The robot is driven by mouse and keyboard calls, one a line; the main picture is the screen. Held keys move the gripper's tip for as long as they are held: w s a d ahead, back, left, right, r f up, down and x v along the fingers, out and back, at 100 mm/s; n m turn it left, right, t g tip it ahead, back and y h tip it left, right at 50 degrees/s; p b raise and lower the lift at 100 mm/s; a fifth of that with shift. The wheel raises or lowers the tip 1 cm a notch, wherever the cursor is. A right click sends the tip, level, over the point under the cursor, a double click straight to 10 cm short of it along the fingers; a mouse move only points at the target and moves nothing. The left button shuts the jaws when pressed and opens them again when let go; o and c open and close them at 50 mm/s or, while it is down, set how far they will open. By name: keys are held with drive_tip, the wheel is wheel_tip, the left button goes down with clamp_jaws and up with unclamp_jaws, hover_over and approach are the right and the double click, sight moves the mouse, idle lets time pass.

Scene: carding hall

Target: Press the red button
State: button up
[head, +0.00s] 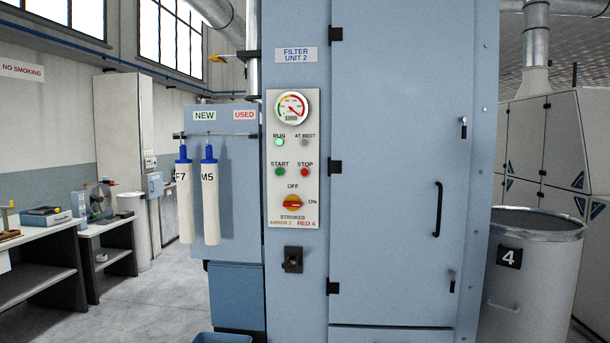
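The red button (305,172) sits under the word STOP on the light control panel (307,205) of the blue cabinet marked FILTER UNIT 2. A green button (280,172) is to its left under START. Above them a green RUN lamp (280,142) is lit and a grey AT REST lamp (304,142) looks dark. A round gauge (292,107) is at the top of the panel. A red and yellow rotary switch (292,203) is below the buttons, between the words OFF and ON. My gripper is not in view.
Two white filter sleeves (210,200) with blue tops hang left of the panel. A dark latch (292,260) is below it. The cabinet door (390,120) with a black handle is on the right, beside a grey drum (530,270) marked 4. Open floor (160,305) lies at left.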

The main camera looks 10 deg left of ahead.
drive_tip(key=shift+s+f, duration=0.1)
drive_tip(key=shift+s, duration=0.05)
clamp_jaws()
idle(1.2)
